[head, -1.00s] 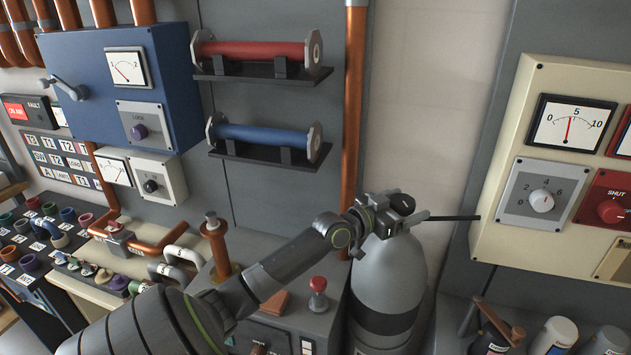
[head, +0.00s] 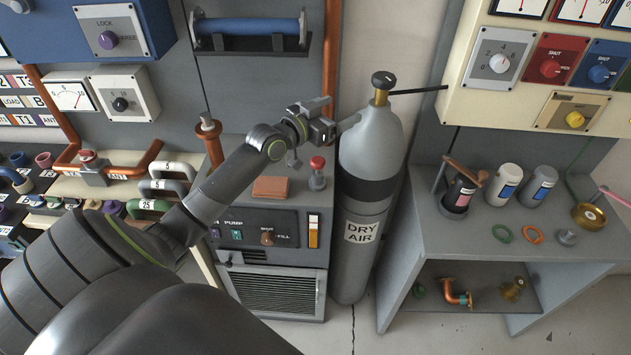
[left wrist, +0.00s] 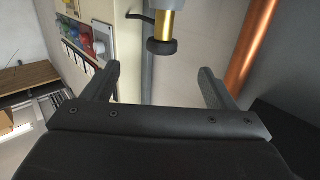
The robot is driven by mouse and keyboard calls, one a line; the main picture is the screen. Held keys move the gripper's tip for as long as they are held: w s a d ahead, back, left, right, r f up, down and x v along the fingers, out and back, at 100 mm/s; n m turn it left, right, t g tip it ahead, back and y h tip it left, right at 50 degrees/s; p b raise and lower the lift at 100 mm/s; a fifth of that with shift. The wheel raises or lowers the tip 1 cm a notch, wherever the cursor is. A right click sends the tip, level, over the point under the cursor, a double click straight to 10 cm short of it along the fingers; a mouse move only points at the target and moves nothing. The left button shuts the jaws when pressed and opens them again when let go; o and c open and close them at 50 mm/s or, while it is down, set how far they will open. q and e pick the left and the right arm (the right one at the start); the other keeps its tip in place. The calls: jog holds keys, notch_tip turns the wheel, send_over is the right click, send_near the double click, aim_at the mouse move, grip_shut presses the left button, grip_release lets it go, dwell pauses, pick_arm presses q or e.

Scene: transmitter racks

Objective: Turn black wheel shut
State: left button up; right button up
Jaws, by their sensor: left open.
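The black wheel (head: 384,79) sits on the brass valve stem (head: 381,97) at the top of a grey gas cylinder (head: 370,150) labelled DRY AIR. My left gripper (head: 335,113) is left of the wheel and a little lower in the head view, apart from it and pointing right. In the left wrist view, the wheel (left wrist: 162,47) and brass stem appear upside down, beyond and between the two spread fingers (left wrist: 160,84). The gripper is open and empty. My right gripper is not in view.
A thin dark rod (head: 420,91) runs from the valve towards the cream panel (head: 455,85) on the right. A copper pipe (head: 331,60) stands behind my gripper. Left of the cylinder is a pump cabinet (head: 285,215) with a red-topped knob (head: 317,163). A grey bench (head: 440,235) stands right.

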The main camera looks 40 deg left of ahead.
pick_arm(q)
jog(key=s+d+f+g, duration=0.2)
jog(key=s+f, duration=0.2)
jog(key=f, duration=0.3)
jog(key=s+d+f+g+y, duration=0.1)
jog(key=s+d+f+g, duration=0.1)
jog(key=f, duration=0.5)
jog(key=shift+s+f+b, duration=0.35)
jog(key=shift+s, duration=0.55)
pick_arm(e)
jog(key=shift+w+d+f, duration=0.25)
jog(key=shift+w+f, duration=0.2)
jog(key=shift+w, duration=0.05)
pick_arm(q)
jog(key=shift+w+d, duration=0.1)
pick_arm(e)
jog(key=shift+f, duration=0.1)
